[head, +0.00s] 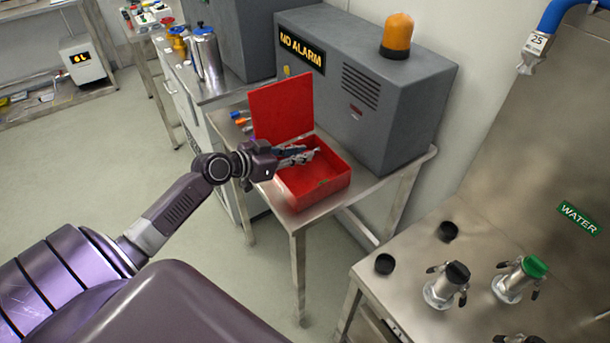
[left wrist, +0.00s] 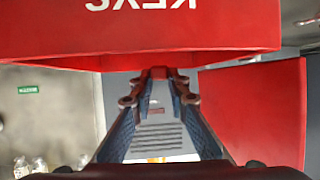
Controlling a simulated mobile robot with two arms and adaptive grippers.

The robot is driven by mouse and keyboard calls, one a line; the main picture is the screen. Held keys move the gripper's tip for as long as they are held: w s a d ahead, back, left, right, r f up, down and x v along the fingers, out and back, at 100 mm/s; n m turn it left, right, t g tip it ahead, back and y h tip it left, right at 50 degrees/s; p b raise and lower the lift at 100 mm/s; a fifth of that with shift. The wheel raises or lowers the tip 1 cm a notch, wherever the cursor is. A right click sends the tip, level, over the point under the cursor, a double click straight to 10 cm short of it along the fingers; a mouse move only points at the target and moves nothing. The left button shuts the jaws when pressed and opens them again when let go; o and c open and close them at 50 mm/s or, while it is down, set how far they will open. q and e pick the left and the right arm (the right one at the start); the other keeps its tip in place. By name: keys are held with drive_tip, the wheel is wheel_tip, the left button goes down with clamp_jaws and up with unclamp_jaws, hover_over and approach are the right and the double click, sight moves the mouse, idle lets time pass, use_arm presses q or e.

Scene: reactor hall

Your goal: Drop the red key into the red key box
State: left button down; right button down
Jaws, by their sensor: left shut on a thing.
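The red key box (head: 318,188) stands on a steel table with its lid (head: 281,108) swung up. In the left wrist view its red wall (left wrist: 130,30), lettered KEYS upside down, fills the top, and a red panel (left wrist: 262,112) shows at right. My left gripper (head: 312,155) reaches in from the left over the open box, its fingers above the opening. In the left wrist view the gripper (left wrist: 155,82) is closed at the tips around a small red thing (left wrist: 157,72), likely the red key; its shape is mostly hidden. My right gripper is not in view.
A grey NO ALARM cabinet (head: 372,88) with an orange beacon (head: 397,36) stands behind the box. Several small coloured things (head: 241,119) lie left of the lid. A steel bench (head: 420,265) with capped fittings is at lower right.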

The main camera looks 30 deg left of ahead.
use_arm(q)
drive_tip(key=c, duration=2.3)
unclamp_jaws()
drive_tip(key=o, duration=0.5)
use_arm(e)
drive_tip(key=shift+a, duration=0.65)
use_arm(q)
drive_tip(key=shift+o, duration=0.2)
drive_tip(key=shift+s, duration=0.1)
drive_tip(key=v, duration=1.2)
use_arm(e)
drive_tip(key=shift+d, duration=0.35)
